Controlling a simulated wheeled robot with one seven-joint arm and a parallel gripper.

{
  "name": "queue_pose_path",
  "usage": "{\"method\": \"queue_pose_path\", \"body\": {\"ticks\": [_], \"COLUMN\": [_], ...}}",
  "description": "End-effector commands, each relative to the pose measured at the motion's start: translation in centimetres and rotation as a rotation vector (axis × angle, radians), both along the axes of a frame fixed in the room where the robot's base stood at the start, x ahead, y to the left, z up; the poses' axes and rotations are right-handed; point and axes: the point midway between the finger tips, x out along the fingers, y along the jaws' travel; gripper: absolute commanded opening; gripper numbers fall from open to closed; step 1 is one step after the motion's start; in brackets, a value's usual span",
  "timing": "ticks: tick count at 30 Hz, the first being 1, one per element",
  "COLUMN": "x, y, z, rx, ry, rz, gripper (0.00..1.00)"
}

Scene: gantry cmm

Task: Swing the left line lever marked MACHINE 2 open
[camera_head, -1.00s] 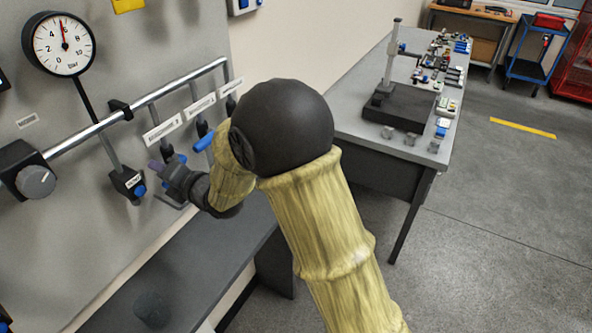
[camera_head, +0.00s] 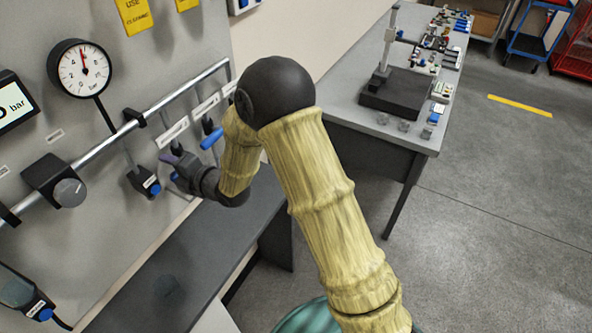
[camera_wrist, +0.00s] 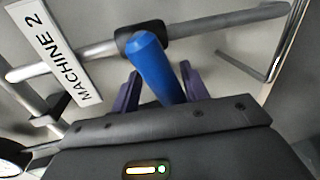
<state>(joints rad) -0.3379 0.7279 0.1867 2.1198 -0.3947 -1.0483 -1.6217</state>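The MACHINE 2 label (camera_wrist: 55,50) is at the left in the wrist view. Beside it is a blue lever handle (camera_wrist: 157,68) on a black fitting on the pipe. My gripper (camera_wrist: 165,88) has its two purple fingers on either side of this handle. A gap shows at the left finger; contact at the right finger cannot be told. In the head view my gripper (camera_head: 172,158) is at the wall panel, below a white label (camera_head: 173,132) too small to read. It largely hides the lever there.
Another blue lever (camera_head: 211,138) is close to the right of my gripper. A dark bench (camera_head: 190,262) runs below the panel. A pressure gauge (camera_head: 83,68) and a black knob block (camera_head: 57,182) are to the left. A grey table (camera_head: 345,95) stands at the right.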

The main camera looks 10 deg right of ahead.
Motion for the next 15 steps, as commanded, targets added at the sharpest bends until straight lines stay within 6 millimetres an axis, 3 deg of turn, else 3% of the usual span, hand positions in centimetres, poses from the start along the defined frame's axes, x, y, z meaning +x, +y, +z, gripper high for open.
{"method": "queue_pose_path", "body": {"ticks": [5,15], "x": [-0.1,-3.1], "y": [-0.2,-3.7], "z": [0.4,1.0], "rx": [0.027,0.024], "ry": [0.030,0.025], "rz": [0.000,0.000], "gripper": [0.44,0.44]}}
